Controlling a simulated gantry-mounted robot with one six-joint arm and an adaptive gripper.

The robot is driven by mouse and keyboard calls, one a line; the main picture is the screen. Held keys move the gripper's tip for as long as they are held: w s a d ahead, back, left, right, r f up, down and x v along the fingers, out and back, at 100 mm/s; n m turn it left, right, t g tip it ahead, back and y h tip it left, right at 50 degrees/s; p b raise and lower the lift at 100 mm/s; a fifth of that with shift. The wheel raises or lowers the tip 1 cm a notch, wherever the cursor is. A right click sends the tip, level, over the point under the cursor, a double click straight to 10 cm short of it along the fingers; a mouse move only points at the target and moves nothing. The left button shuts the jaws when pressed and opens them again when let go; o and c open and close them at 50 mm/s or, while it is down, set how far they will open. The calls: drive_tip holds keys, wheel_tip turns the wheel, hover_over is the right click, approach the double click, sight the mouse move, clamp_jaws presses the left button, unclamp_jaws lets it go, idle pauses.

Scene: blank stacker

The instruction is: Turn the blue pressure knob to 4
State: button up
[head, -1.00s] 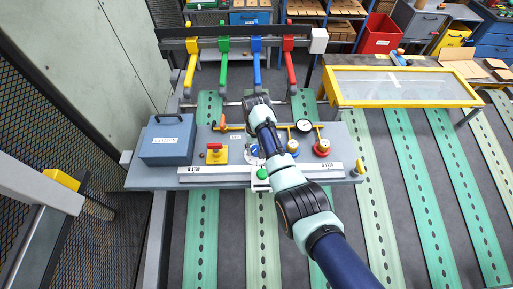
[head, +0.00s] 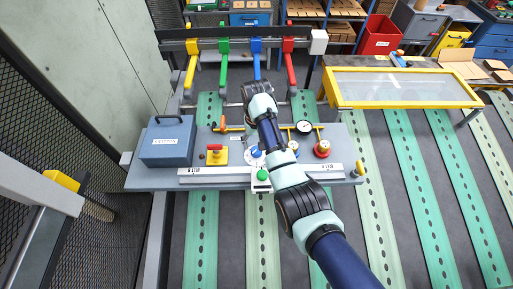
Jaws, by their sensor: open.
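A blue knob on a round white dial (head: 257,153) sits on the grey bench panel, just left of my arm and partly beside it. Its pointer and numbers are too small to read. I cannot tell from labels which one is the pressure knob. My gripper (head: 247,94) is at the dark far end of my arm, over the back edge of the panel. It is open and apart from both knobs; its fingertips are hard to make out.
Coloured levers (head: 256,62) stand behind. A yellow-framed table (head: 405,104) is at right.

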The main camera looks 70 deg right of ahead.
sight(256, 149)
wheel_tip(256, 149, up, 7)
idle(0.7)
drive_tip(key=w+a+n+t+h, duration=0.1)
drive_tip(key=w+a+n+t, duration=0.1)
drive_tip(key=w+a, duration=0.6)
drive_tip(key=w+a+n+t+h, duration=0.1)
drive_tip(key=w+a+n+t, duration=0.25)
drive_tip(key=a, duration=0.75)
drive_tip(key=s+a+r+n+t, duration=0.1)
drive_tip(key=s+a+r+t, duration=0.1)
drive_tip(key=a, duration=0.6)
drive_tip(key=s+a+r+n+t+y, duration=0.1)
drive_tip(key=s+a+r+n+t, duration=0.1)
drive_tip(key=a+r, duration=0.3)
drive_tip(key=s+a+r+n+t+y, duration=0.1)
drive_tip(key=s+a+r+n+t, duration=0.1)
drive_tip(key=a, duration=1)
drive_tip(key=shift+s+a+r+t, duration=0.3)
drive_tip(key=shift+s+r+t, duration=0.1)
drive_tip(key=shift+r+t, duration=0.35)
